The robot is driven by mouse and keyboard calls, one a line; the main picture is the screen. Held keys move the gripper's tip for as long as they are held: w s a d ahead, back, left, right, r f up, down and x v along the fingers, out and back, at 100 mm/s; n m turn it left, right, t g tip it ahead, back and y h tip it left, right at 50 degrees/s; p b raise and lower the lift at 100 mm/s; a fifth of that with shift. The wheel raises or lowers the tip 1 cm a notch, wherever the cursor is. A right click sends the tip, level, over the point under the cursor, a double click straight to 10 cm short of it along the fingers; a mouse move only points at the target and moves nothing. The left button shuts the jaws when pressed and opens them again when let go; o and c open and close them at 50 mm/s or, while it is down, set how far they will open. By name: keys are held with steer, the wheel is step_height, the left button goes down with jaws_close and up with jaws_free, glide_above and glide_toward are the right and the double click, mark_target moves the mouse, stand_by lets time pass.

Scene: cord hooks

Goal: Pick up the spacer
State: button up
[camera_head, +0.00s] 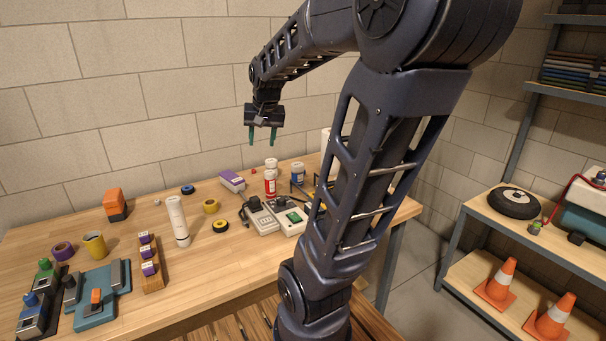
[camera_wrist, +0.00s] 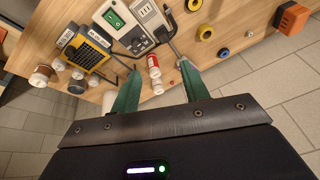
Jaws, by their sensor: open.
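No part is plainly marked as the spacer, and I cannot tell which it is. Several ring-shaped parts lie on the workbench (camera_head: 120,225): a blue and dark ring (camera_head: 188,189), a yellow ring (camera_head: 210,206), a yellow and black ring (camera_head: 220,226) and a purple ring (camera_head: 62,251). Rings also show at the upper right of the wrist view, one yellow (camera_wrist: 205,32) and one blue (camera_wrist: 223,53). My gripper (camera_head: 262,140) is open and empty, high above the back of the bench. In the wrist view its two green fingers (camera_wrist: 158,68) are apart.
A red and white bottle (camera_head: 270,184), a purple box (camera_head: 232,181) and grey devices (camera_head: 261,218) crowd the bench's right part. A white tube (camera_head: 177,220) stands near the middle. An orange block (camera_head: 115,204) is at the back left. Shelving with cones (camera_head: 497,285) stands at right.

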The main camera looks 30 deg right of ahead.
steer(key=w+d+f+m+g+h, duration=0.1)
steer(key=w+d+f+m, duration=0.2)
steer(key=w+d, duration=0.55)
steer(key=w+d+f+m, duration=0.3)
steer(key=w+d+f, duration=0.15)
steer(key=w, duration=0.75)
steer(key=w+d+f+m+h, duration=0.1)
steer(key=w+d+f+m, duration=0.1)
steer(key=w+d+f, duration=0.3)
steer(key=w+d+f+m+g+h, duration=0.1)
steer(key=w+d+f, duration=0.4)
steer(key=d+f, duration=0.4)
steer(key=w+d+f+m+g+h, duration=0.1)
steer(key=w+d+f+m, duration=0.1)
steer(key=w+d+f, duration=0.3)
steer(key=shift+w+d+f+m, duration=0.1)
steer(key=shift+d+f, duration=0.25)
steer(key=shift+f, duration=0.3)
steer(key=shift+w+d+f+m, duration=0.1)
steer(key=shift+d+f, duration=0.2)
steer(key=shift+f, duration=0.3)
steer(key=shift+w+d+f+m, duration=0.1)
steer(key=shift+d+f, duration=0.25)
steer(key=shift+f, duration=0.3)
steer(key=shift+x, duration=2.75)
steer(key=shift+a, duration=0.15)
jaws_close()
